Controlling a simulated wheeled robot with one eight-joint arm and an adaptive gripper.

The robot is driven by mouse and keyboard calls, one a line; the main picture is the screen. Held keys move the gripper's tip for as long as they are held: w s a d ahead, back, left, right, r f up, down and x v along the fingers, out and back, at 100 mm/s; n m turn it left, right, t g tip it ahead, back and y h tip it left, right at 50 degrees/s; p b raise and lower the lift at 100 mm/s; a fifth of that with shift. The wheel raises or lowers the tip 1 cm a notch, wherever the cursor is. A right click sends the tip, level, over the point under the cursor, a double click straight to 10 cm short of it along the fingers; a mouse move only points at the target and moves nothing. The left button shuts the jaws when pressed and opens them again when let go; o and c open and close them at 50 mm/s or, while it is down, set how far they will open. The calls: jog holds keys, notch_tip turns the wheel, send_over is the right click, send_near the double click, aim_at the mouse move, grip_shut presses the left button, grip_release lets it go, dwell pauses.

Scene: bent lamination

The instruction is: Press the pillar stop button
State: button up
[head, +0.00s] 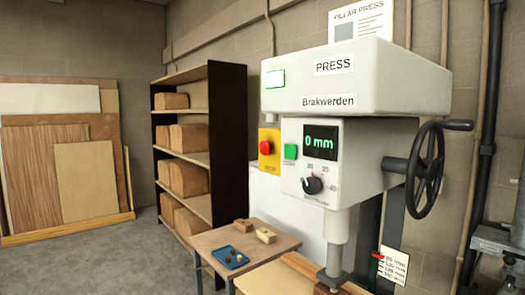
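A round red button (265,147) sits on a yellow box (269,165) left of the press head, with small dark lettering below the button. I cannot tell whether the box is fixed to the press or to something behind it. The press (375,75) is a large pale machine labelled "PRESS" and "Brakwerden". A green button (290,151) is on its front panel, beside a display (321,142) reading "0 mm" and a dark knob (312,185). My gripper is not in view.
A small table (222,256) in front holds a blue tray (230,257) and wooden blocks (266,235). A dark handwheel (425,170) juts out right of the press. A shelf (228,140) with blocks and leaning boards (45,170) stand left. Grey floor (120,262) is clear at lower left.

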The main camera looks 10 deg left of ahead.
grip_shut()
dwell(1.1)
